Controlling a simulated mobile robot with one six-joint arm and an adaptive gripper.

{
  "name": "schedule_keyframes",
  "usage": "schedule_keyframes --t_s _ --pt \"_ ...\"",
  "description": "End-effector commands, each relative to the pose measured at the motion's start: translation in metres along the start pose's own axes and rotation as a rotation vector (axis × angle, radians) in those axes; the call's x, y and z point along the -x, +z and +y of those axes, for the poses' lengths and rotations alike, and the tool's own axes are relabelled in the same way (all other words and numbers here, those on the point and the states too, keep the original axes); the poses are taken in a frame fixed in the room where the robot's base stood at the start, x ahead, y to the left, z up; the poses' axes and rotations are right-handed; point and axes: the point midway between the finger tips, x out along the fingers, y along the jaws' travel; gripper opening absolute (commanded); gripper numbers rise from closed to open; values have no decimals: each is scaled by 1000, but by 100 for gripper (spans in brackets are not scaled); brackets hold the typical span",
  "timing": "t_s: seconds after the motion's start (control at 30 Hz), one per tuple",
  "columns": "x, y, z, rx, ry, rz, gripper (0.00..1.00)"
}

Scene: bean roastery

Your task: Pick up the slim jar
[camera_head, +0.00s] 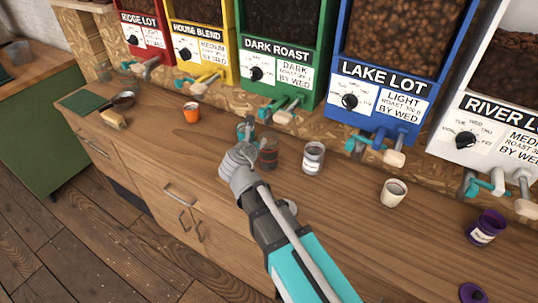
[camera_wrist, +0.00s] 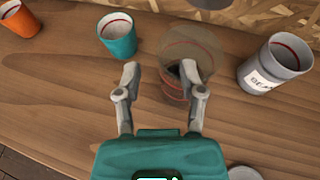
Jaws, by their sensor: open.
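A clear glass jar (camera_head: 268,158) with a red band and dark contents at its base stands upright on the wooden counter. It looks like the slim jar, though no label confirms this. In the wrist view the glass jar (camera_wrist: 190,50) stands just ahead, right of centre. My gripper (camera_head: 243,153) is open and empty at its left side. In the wrist view my gripper (camera_wrist: 160,72) has its right fingertip overlapping the glass; whether they touch I cannot tell. The left fingertip is below the teal cup (camera_wrist: 117,38).
A grey labelled jar (camera_wrist: 275,68) stands right of the glass jar, with a grey lid (camera_wrist: 244,173) nearer. An orange cup (camera_head: 191,112) is left; a white cup (camera_head: 393,193) and purple jar (camera_head: 487,228) are right. Bean dispensers with protruding handles (camera_head: 290,108) line the back.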

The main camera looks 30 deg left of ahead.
Motion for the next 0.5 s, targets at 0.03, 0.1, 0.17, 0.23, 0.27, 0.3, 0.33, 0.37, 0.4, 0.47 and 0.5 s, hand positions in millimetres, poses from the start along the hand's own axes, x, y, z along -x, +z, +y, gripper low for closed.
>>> schedule_keyframes --t_s 0.03,0.1,0.17,0.23,0.27,0.3,0.33,0.37,0.4,0.47,0.5 --pt "-8 -2 0 -1 -1 0 51" --pt "-17 -3 0 -1 -1 0 51" --pt "-24 -3 0 -1 -1 -1 51" --pt "-32 -3 0 -1 -1 0 51" --pt "-35 -3 0 -1 -2 0 51" --pt "-38 -2 0 -1 -2 0 51" --pt "-40 -2 0 -1 -2 0 51" --pt "-41 -2 0 -1 -2 0 51" --pt "-42 -2 -1 -1 -1 0 51" --pt "-43 -1 -1 -1 -1 0 51" --pt "-43 -1 -1 -1 -1 0 51"
